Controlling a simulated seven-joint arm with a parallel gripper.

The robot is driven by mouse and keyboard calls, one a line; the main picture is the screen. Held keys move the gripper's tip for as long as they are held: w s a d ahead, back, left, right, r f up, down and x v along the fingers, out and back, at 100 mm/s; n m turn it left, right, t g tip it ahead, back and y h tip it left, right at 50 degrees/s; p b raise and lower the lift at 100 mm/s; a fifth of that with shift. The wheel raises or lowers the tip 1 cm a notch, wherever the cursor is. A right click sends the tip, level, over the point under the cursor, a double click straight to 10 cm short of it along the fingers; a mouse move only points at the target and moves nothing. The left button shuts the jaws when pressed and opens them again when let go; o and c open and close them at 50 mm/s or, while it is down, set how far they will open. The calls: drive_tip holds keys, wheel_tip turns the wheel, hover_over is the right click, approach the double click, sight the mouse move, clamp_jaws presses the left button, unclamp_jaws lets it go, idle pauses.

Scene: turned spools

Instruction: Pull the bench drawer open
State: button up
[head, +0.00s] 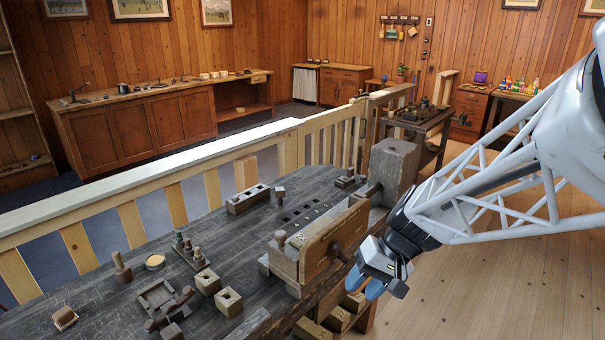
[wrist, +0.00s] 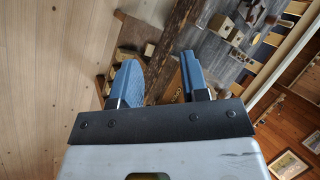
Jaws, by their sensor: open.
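The dark grey wooden bench (head: 110,290) runs along the lower left of the head view. I cannot clearly make out its drawer or a handle in either view; the area below the bench top is partly hidden by the vise and my gripper. My gripper (head: 385,289) is beside the bench's right side, close to the wooden vise, with its blue fingers pointing down. In the wrist view the two blue fingers (wrist: 161,78) stand apart with nothing held between them. The dark bench edge (wrist: 163,65) passes beyond them.
A wooden vise (head: 325,240) juts from the bench's right edge near my gripper. Several wooden blocks (head: 338,318) lie below the bench top. Small blocks, a tray (head: 157,295) and spools crowd the top. Clear plank floor (head: 490,290) lies to the right.

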drive_tip(key=w+f+m+y, duration=0.1)
drive_tip(key=w+f+y, duration=0.4)
drive_tip(key=w, duration=0.4)
drive_tip(key=m+t, duration=0.7)
drive_tip(key=t, duration=0.5)
approach(361, 288)
drive_tip(key=w+a, duration=0.1)
drive_tip(key=w, duration=0.1)
drive_tip(key=shift+w+a+f, duration=0.15)
drive_tip(key=shift+f, duration=0.3)
drive_tip(key=shift+a, duration=0.1)
drive_tip(key=shift+x, duration=3.9)
clamp_jaws()
